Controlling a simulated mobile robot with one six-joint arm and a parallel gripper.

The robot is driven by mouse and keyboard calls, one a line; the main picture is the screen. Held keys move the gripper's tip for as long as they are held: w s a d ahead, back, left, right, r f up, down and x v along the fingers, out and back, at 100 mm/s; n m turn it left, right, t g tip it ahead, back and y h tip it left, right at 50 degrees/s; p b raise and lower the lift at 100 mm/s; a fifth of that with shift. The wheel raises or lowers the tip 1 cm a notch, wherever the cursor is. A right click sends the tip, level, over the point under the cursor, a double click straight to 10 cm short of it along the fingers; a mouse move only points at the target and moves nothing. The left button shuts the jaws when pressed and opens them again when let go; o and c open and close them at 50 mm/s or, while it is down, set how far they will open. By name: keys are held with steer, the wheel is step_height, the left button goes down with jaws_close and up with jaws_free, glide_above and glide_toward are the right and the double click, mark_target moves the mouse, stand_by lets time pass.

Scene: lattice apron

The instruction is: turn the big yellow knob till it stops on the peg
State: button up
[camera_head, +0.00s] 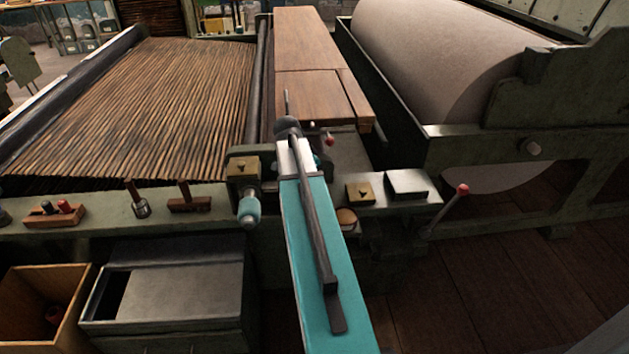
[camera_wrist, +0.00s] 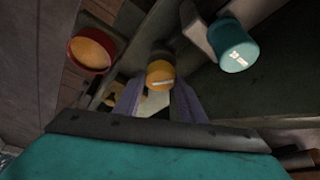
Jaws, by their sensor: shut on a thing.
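The yellow knob (camera_wrist: 160,78) shows in the middle of the wrist view as a short round cap with a pale line on its face. My gripper (camera_wrist: 158,92) has one finger on each side of it and is shut on it. In the head view my teal arm hides the yellow knob and the gripper. I cannot make out the stop peg in either view.
In the wrist view a red-rimmed knob with an orange face (camera_wrist: 91,52) is at left and a teal knob (camera_wrist: 233,46) at right. The teal knob shows left of my arm in the head view (camera_head: 249,211). A red-tipped lever (camera_head: 461,190) juts out at right.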

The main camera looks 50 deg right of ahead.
steer(key=shift+w+m, duration=0.1)
steer(key=shift+m, duration=0.5)
steer(key=o, duration=1)
steer(key=shift+o, duration=0.2)
steer(key=b+v, duration=0.1)
steer(key=v, duration=1.2)
steer(key=shift+w+r, duration=0.3)
steer(key=shift+r, duration=0.1)
steer(key=shift+s, duration=0.15)
